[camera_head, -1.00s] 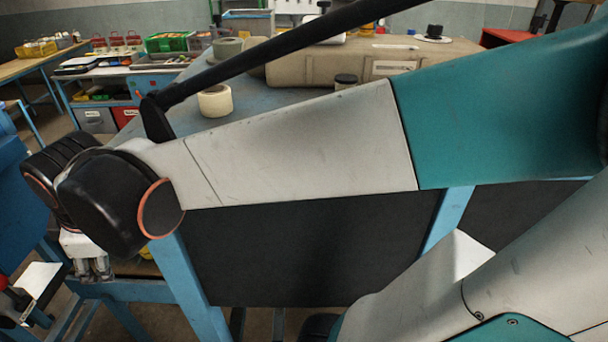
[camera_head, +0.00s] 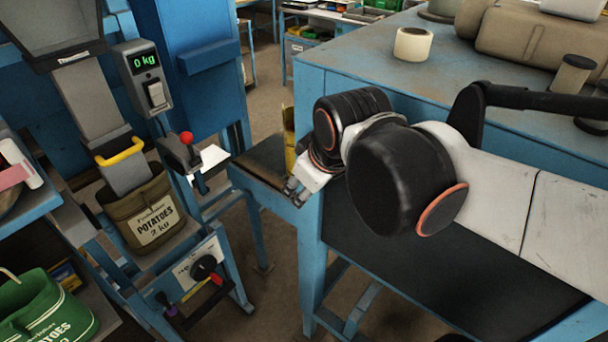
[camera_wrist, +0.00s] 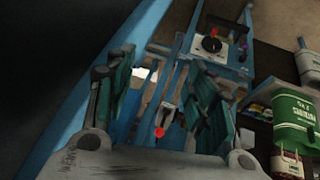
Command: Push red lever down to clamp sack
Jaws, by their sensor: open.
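A lever with a red ball knob (camera_head: 186,138) stands up on a grey housing right of the filling spout. Its red ball shows between my fingers in the wrist view (camera_wrist: 159,131), farther off than the fingertips. A brown sack (camera_head: 145,212) marked potatoes 2 kg hangs under the spout, below a yellow bar (camera_head: 120,152). Whether the bar touches the sack I cannot tell. My gripper (camera_head: 297,192) is to the right of the lever and apart from it. In the wrist view its two teal fingers (camera_wrist: 163,88) are spread and empty.
The scale display (camera_head: 145,60) reads 0 kg above a rocker switch. A panel with a black and red knob (camera_head: 207,268) sits below the lever. A green sack (camera_head: 45,312) stands at the lower left. The blue workbench (camera_head: 380,55) is close beside my arm.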

